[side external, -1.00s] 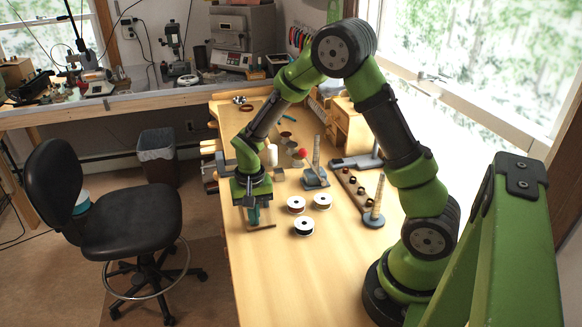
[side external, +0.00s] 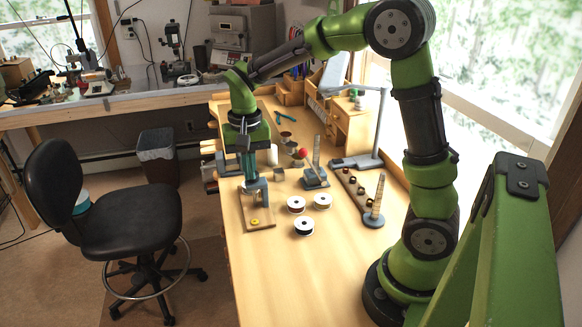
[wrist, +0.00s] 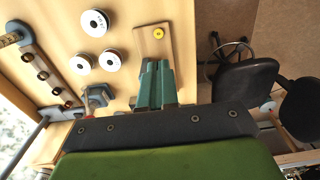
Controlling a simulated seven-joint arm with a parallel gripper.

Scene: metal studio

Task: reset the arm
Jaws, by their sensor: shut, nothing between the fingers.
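My gripper (side external: 249,178) points down above the near-left part of the wooden bench (side external: 275,265), over a small wooden board (side external: 260,217) with a yellow disc (side external: 255,222) on it. In the wrist view, the fingers of my gripper (wrist: 155,68) lie side by side, shut with nothing between them. The board (wrist: 150,45) and its yellow disc (wrist: 158,33) show beyond the fingertips. In the side view the fingers overlap a grey-blue upright piece at the board's far end, so I cannot tell the exact gap.
Several spools, one being a white spool (side external: 304,226), lie right of the board. A stand with a red ball (side external: 302,154), a rack of rings (side external: 352,187) and a peg stand (side external: 374,216) are farther right. The bench's near end is clear. A black chair (side external: 125,215) stands left.

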